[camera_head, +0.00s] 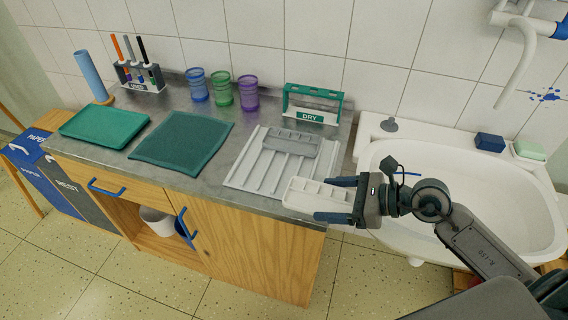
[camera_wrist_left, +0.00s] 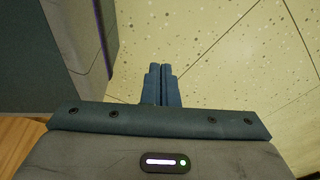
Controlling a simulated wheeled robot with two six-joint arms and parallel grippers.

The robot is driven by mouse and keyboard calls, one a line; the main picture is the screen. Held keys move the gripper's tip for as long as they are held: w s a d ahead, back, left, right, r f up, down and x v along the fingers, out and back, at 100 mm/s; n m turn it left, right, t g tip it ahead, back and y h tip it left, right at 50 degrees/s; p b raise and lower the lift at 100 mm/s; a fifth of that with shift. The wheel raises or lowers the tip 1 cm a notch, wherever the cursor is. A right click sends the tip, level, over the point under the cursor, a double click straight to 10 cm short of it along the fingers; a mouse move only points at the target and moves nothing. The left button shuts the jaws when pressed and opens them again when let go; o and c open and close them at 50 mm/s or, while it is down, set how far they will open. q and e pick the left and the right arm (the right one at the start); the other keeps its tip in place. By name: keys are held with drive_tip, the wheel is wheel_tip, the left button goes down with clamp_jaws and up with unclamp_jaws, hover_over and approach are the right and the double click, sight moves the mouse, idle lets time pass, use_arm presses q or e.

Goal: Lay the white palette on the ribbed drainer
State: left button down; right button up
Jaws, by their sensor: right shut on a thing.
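The white palette (camera_head: 305,193), a slab with small wells, is held by my right gripper (camera_head: 323,199). The gripper is shut on its right end. The palette is over the front right corner of the pale ribbed drainer (camera_head: 257,172), near the counter's front edge; I cannot tell whether it touches the drainer. A grey palette (camera_head: 291,142) lies across the back of the drainer. My left gripper (camera_wrist_left: 161,70) shows only in the left wrist view, shut and empty above the floor.
A green rack marked DRY (camera_head: 312,117) stands behind the drainer. A dark green cloth (camera_head: 182,140) and a green tray (camera_head: 104,127) lie to the left. Blue, green and purple cups (camera_head: 222,92) stand at the back. The white sink (camera_head: 455,180) is at right.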

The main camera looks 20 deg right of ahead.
drive_tip(key=shift+s, duration=0.15)
drive_tip(key=w+a+p, duration=0.1)
drive_tip(key=w, duration=0.2)
drive_tip(key=w+a, duration=0.1)
drive_tip(key=w, duration=0.3)
drive_tip(key=w+a+p, duration=0.1)
drive_tip(key=w+a, duration=0.1)
drive_tip(key=w, duration=0.1)
drive_tip(key=shift+w+f+p, duration=0.2)
drive_tip(key=shift+p, duration=0.15)
drive_tip(key=p, duration=0.1)
hover_over(286, 180)
drive_tip(key=shift+s+d+f, duration=0.15)
drive_tip(key=shift+s+f, duration=0.05)
drive_tip(key=shift+f, duration=0.2)
drive_tip(key=shift+w+f, duration=0.1)
drive_tip(key=shift+w, duration=0.1)
wheel_tip(286, 180, down, 3)
drive_tip(key=shift+r+p, duration=0.1)
drive_tip(key=shift+p, duration=0.45)
drive_tip(key=shift+f, duration=0.3)
use_arm(q)
drive_tip(key=s, duration=0.5)
drive_tip(key=shift+s+a+r, duration=0.15)
drive_tip(key=shift+s+r, duration=0.2)
use_arm(e)
drive_tip(key=shift+f, duration=0.1)
